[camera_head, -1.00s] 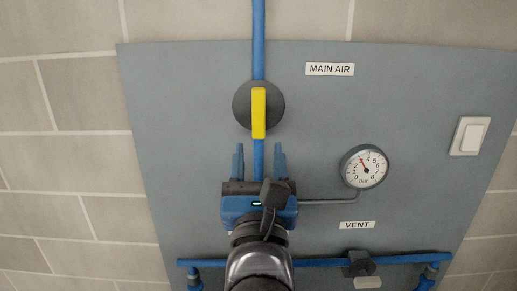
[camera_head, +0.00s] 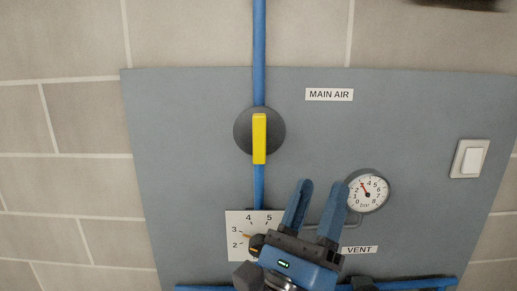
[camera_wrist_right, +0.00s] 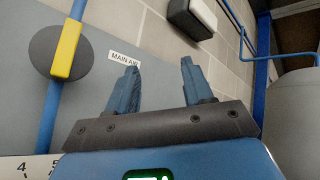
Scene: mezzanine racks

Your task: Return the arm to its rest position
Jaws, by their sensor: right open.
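My right gripper (camera_head: 322,188) is low in the head view, its two blue fingers apart with nothing between them. It stands in front of the grey panel, left of the round gauge (camera_head: 368,190) in the picture, and partly covers the VENT area. In the right wrist view the open fingers (camera_wrist_right: 160,64) also show empty. The yellow valve handle (camera_head: 259,138) stands upright, in line with the blue pipe, up and left of the gripper and apart from it. My left gripper is in neither view.
The grey panel (camera_head: 190,180) carries a MAIN AIR label (camera_head: 329,95), a white switch (camera_head: 469,158) and a white dial plate (camera_head: 238,220) partly behind the gripper. A blue pipe (camera_head: 259,50) runs down from the top. A large grey tank (camera_wrist_right: 295,120) shows right in the wrist view.

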